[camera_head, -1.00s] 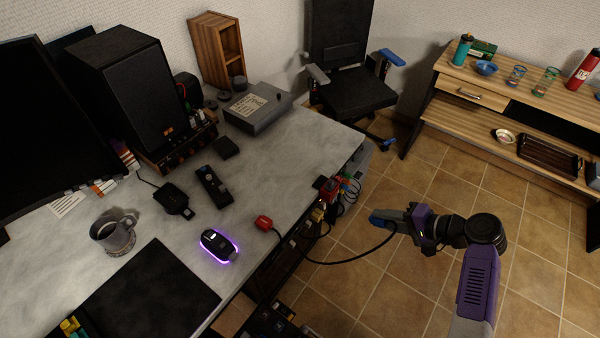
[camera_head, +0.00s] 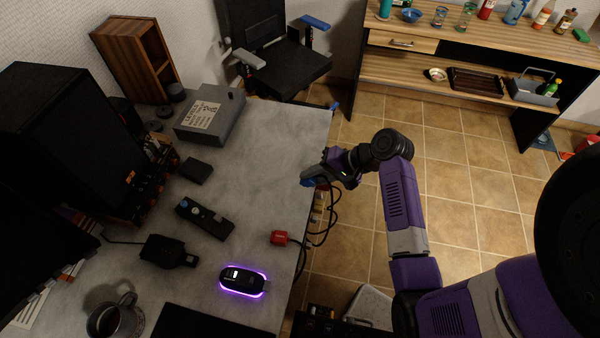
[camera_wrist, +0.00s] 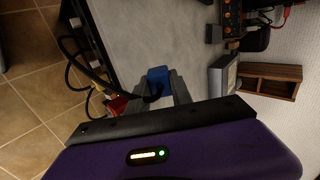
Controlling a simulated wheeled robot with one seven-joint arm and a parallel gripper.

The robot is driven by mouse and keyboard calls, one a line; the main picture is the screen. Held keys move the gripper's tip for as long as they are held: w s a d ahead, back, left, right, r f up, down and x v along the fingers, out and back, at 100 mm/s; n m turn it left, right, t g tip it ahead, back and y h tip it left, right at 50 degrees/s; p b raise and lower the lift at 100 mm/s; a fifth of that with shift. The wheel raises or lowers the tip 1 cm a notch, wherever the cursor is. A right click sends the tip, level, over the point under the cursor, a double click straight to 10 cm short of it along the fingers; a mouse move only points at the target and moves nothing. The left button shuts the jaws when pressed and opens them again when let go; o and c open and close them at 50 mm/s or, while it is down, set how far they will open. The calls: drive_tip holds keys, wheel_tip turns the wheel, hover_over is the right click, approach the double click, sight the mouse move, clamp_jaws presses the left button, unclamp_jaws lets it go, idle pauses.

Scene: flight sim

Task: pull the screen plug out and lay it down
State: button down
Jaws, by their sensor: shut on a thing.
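A blue plug (camera_head: 307,182) is held in my gripper (camera_head: 313,179) at the desk's right edge. It also shows in the wrist view as a blue block (camera_wrist: 158,80) between my fingers, with a black cable trailing from it. It appears to be above or beside the desk edge; I cannot tell whether it touches the desk. A cluster of plugs and cables (camera_head: 319,208) at the desk's side is partly hidden by my gripper. The dark screen (camera_head: 30,240) stands at the far left, partly cut off.
A red plug (camera_head: 279,238) lies near the desk's edge. A lit mouse (camera_head: 244,281), a black switch box (camera_head: 204,218) and a grey box (camera_head: 210,115) are on the desk (camera_head: 262,165). The desktop right of the grey box is clear. A chair (camera_head: 275,65) stands behind.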

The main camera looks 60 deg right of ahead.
drive_tip(key=shift+w+a+f+b, duration=0.35)
drive_tip(key=shift+w+f+b, duration=0.2)
drive_tip(key=shift+w+b, duration=0.4)
drive_tip(key=shift+w+a+f+b, duration=0.35)
drive_tip(key=shift+w+f+b, duration=0.2)
drive_tip(key=shift+w+b, duration=0.4)
drive_tip(key=shift+w+a+f+b, duration=0.35)
drive_tip(key=shift+w+f+b, duration=0.2)
drive_tip(key=shift+w+b, duration=0.35)
drive_tip(key=shift+f+b, duration=0.45)
drive_tip(key=shift+f, duration=1.2)
drive_tip(key=c, duration=1.1)
unclamp_jaws()
drive_tip(key=shift+c, duration=0.2)
drive_tip(key=shift+o, duration=0.4)
drive_tip(key=shift+s+f, duration=0.1)
drive_tip(key=shift+v, duration=3.95)
